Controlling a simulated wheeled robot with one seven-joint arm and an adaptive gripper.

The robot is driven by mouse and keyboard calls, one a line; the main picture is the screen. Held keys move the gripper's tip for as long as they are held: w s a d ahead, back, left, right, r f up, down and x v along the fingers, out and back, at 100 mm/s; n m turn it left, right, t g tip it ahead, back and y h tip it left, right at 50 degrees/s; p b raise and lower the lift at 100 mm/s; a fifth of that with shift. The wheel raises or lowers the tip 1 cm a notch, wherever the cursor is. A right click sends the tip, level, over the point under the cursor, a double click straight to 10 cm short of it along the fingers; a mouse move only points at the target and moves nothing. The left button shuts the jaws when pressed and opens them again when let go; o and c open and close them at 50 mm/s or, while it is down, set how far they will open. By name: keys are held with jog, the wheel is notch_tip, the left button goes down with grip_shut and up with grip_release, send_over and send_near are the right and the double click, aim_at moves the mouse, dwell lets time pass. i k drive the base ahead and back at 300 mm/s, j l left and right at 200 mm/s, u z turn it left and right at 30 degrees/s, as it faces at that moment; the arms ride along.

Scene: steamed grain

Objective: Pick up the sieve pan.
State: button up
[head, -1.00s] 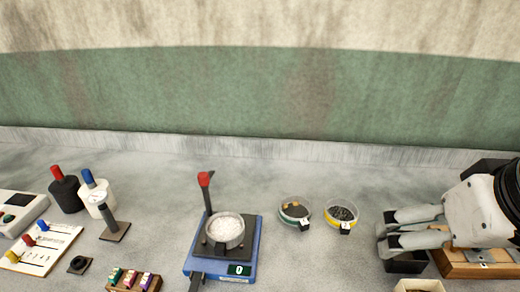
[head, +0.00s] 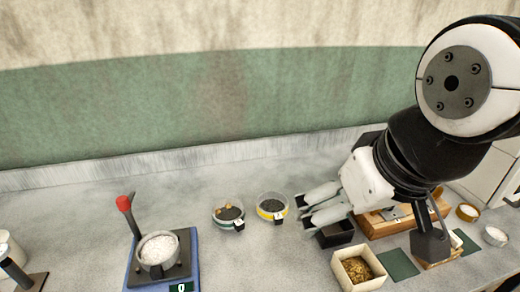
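A round grey pan (head: 158,252) full of white grain sits on a dark plate on a blue-based device at the lower left. A dark upright lever with a red knob (head: 124,203) stands behind it. I cannot tell for sure whether this pan is the sieve pan; no other thing in view is clearly one. My gripper (head: 304,212) is well to the right of it, its two pale fingers with dark tips apart and nothing visible between them. The fingers point left, over or beside a dark open box (head: 335,234).
Two small round bowls, one blue-banded (head: 229,216) and one yellow-banded (head: 271,207), stand left of my gripper. A pale box of brown grain (head: 357,269), a dark green mat (head: 398,264) and a wooden tray (head: 377,227) lie at the right. Bare counter lies between the bowls and the device.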

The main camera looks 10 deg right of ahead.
aim_at(158, 251)
jog(key=k+j, duration=0.1)
jog(key=j, duration=0.3)
jog(key=k+j, duration=0.15)
jog(key=j, duration=0.25)
jog(key=k+j, duration=0.1)
jog(key=j, duration=0.3)
jog(key=k+j, duration=0.15)
jog(key=j, duration=0.25)
jog(key=k+j, duration=0.1)
jog(key=j, duration=0.3)
jog(key=k+j, duration=0.15)
jog(key=j, duration=0.25)
jog(key=k+j, duration=0.1)
jog(key=j, duration=0.3)
jog(key=k+j, duration=0.15)
jog(key=j, duration=0.25)
jog(key=z, duration=0.05)
